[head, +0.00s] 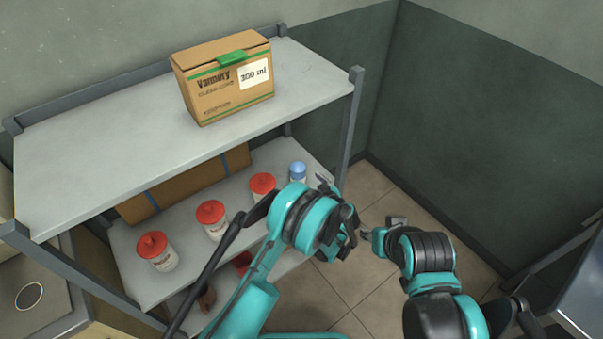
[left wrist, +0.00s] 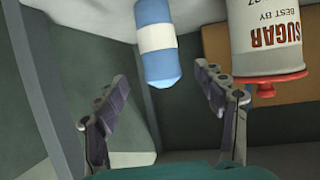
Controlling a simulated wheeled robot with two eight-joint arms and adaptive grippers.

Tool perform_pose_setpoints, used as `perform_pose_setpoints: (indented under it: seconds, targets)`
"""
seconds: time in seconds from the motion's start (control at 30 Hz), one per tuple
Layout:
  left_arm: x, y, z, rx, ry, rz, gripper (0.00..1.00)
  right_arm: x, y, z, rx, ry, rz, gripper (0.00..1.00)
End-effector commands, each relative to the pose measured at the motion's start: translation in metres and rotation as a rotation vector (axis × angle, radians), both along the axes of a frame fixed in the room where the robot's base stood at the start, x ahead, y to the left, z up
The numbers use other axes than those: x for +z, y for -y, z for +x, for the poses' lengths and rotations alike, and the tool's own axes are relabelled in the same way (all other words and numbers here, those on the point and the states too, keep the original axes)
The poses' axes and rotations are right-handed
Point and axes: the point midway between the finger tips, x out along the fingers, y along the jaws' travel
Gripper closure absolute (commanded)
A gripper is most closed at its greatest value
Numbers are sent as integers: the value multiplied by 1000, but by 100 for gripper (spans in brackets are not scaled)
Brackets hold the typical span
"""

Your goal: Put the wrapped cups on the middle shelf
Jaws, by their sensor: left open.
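A blue-and-white cylinder (head: 298,173), which looks like the wrapped cups, stands at the right end of the middle shelf (head: 135,263). In the left wrist view the cylinder (left wrist: 157,45) appears upside down, with blue ends and a white band. My left gripper (head: 335,192) is at the shelf's right end, just right of the cylinder. Its open fingers (left wrist: 160,82) have the cylinder ahead of the gap between them, with no contact visible. My right gripper (head: 382,228) hangs over the floor to the right; its fingers are too small to read.
Several red-lidded jars (head: 211,220) stand along the middle shelf; one labelled sugar (left wrist: 268,40) is beside the cylinder. A brown box (head: 185,183) lies behind them. The top shelf (head: 90,150) holds a carton (head: 225,85). A shelf post (head: 348,125) rises near my left gripper.

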Motion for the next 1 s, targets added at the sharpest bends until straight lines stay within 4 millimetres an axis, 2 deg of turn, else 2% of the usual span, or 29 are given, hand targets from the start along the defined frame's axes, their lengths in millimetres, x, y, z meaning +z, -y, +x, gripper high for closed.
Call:
perform_pose_setpoints:
  seconds: [0.03,0.2,0.43,0.53,0.67,0.77,0.87,1.0]
  targets:
    - [6,4,-7,-2,0,0,30,5,0,0,0,0,0,60]
    - [12,12,-23,-1,0,0,30,10,0,0,0,0,0,60]
    - [14,13,-27,1,-3,1,30,10,0,0,0,0,0,60]
    - [27,4,-24,2,-30,5,30,10,0,0,0,0,0,60]
    - [64,-22,-22,-7,-123,14,30,10,0,0,0,0,0,60]
    - [102,-53,-28,-28,-218,16,30,10,0,0,0,0,0,60]
    - [137,-83,-44,-58,-307,14,30,10,0,0,0,0,0,60]
    - [178,-124,-78,-112,-412,-4,30,10,0,0,0,0,0,60]
